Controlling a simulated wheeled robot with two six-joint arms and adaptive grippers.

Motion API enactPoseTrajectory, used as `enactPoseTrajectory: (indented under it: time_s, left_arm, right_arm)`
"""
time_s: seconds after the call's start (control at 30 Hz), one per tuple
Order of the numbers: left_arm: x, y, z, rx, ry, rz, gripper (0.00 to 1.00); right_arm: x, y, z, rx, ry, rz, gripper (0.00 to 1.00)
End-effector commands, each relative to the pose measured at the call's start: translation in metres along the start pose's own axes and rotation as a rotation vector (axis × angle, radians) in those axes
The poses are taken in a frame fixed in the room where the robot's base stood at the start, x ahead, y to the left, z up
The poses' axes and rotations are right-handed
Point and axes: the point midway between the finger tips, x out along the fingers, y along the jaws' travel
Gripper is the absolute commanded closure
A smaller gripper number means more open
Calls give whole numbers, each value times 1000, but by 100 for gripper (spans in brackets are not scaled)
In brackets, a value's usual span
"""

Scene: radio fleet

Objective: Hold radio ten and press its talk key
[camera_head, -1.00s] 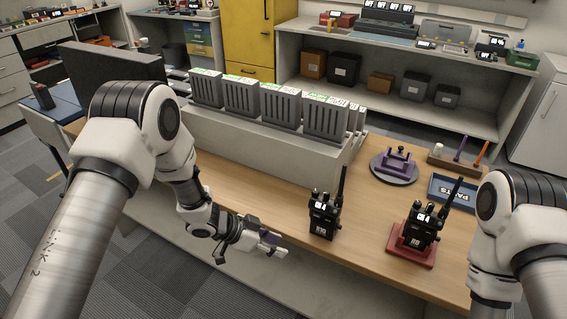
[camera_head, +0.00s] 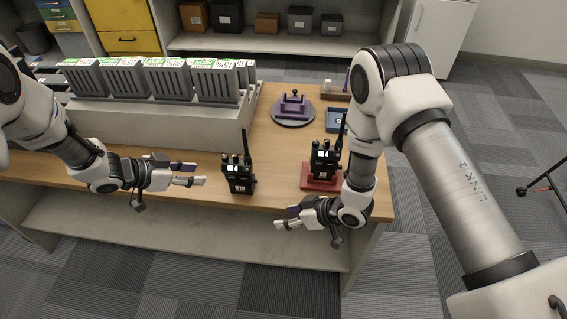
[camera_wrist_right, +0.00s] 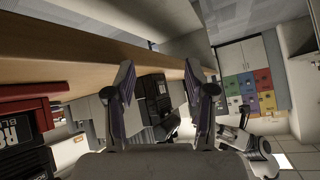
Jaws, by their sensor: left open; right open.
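Radio ten (camera_head: 239,180), a black handheld radio with an antenna, stands upright near the table's front edge. Its label read R10 a second ago. My left gripper (camera_head: 198,174) is open and empty, just left of it and apart from it. My right gripper (camera_head: 286,217) is open and empty, in front of the table edge, right of and nearer than radio ten. In the right wrist view, a black radio (camera_wrist_right: 155,97) shows between the open fingers (camera_wrist_right: 160,88), some way beyond them. I cannot make out the talk key.
Another black radio (camera_head: 325,160) stands on a red base (camera_head: 309,184) close behind my right gripper. A grey charger rack (camera_head: 190,125) fills the table's left. A purple fixture on a round plate (camera_head: 293,122) and a blue tray (camera_head: 333,127) lie behind. Bare wood surrounds radio ten.

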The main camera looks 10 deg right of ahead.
Motion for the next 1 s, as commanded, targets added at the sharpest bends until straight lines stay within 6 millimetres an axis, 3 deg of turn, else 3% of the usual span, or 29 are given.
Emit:
enactPoseTrajectory:
  time_s: [0.03, 0.1, 0.2, 0.33, 0.47, 1.0]
  left_arm:
    - [0, 0, 0, 0, 0, 0, 58]
    - [0, 0, 0, 0, 0, 0, 58]
    - [0, 0, 0, 0, 0, 0, 58]
    - [0, 0, 0, 0, 0, 0, 58]
    - [0, 0, 0, 0, 0, 0, 58]
    - [0, 0, 0, 0, 0, 0, 58]
  right_arm:
    - [7, 9, -32, -67, 119, -52, 45]
    - [3, 24, -72, -143, 319, -131, 45]
    - [-17, 38, -111, -253, 538, -251, 45]
    - [-38, 43, -127, -332, 664, -349, 45]
    - [-37, 39, -134, -349, 687, -374, 45]
    - [38, -6, -190, -346, 684, -370, 45]
